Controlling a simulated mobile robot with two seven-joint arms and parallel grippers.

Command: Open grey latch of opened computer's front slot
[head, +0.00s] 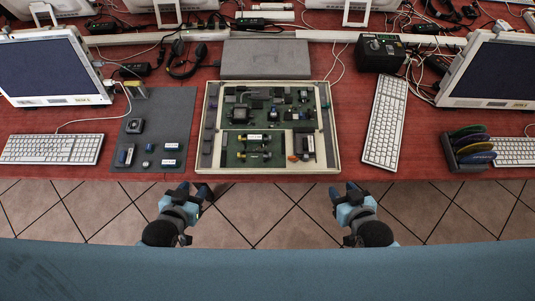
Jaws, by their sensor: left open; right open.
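The opened computer (334,163) lies flat in the middle of the red table, a cream case with green circuit boards inside. Near its front edge is a slot area (255,147) with a white-labelled part and a few small pieces. A small orange part and a dark block (305,145) sit to its right. The grey latch is too small to tell apart for sure. My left gripper (196,191) is open and empty, in front of the table edge, left of the computer's front. My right gripper (343,190) is open and empty, in front of the edge, right of the computer's front.
A dark grey mat (180,110) with several small parts lies left of the computer. A white keyboard (385,120) stands close on its right, with a rack of coloured discs (470,148) beyond. A grey flat box (266,59) and cables lie behind. Monitors flank both sides.

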